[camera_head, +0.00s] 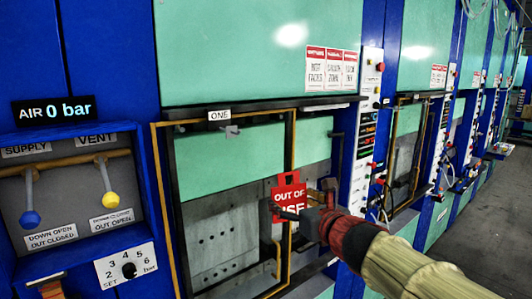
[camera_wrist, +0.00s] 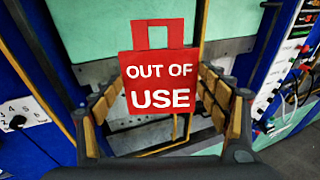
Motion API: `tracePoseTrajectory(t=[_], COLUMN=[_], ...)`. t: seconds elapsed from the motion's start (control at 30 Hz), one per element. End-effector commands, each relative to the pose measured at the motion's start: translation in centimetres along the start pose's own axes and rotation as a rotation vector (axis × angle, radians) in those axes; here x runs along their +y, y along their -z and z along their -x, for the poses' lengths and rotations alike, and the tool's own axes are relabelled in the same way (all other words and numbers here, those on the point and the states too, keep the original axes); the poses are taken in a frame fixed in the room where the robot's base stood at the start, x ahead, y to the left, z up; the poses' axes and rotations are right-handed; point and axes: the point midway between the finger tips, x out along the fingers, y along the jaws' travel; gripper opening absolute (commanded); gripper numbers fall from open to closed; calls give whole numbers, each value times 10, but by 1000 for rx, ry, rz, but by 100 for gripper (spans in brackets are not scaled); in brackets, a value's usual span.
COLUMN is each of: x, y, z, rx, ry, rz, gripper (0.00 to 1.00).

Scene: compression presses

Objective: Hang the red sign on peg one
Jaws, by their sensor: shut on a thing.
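The red sign (camera_head: 289,192) reads "OUT OF USE" and has a square loop handle at its top. It also shows upright and face-on in the wrist view (camera_wrist: 159,80). My gripper (camera_head: 292,214) is shut on the sign's lower part, with a finger on each side of it in the wrist view (camera_wrist: 160,95). Peg one (camera_head: 231,131) is a small grey peg just below the "ONE" label (camera_head: 219,115), on the dark top bar of the press opening. The sign hangs in my grip to the right of the peg and lower in the head view, apart from it.
A brass-coloured pipe frame (camera_head: 164,200) borders the press opening. On the left is a valve panel (camera_head: 75,190) with blue and yellow handles and a dial (camera_head: 128,270). A white control strip (camera_head: 366,130) with buttons stands on the right. More presses recede to the right.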

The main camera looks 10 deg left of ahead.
Motion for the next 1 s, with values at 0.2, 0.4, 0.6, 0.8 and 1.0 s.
tracePoseTrajectory(t=[0.2,0.4,0.6,0.8,1.0], x=[34,69,88,92,94], y=[-58,-103,-122,-123,-124], z=[24,49,63,60,50], rx=[-75,-138,-169,-172,-171], ry=[-136,-251,-307,-312,-312], rz=[21,28,28,26,27], gripper=[44,44,44,44,44])
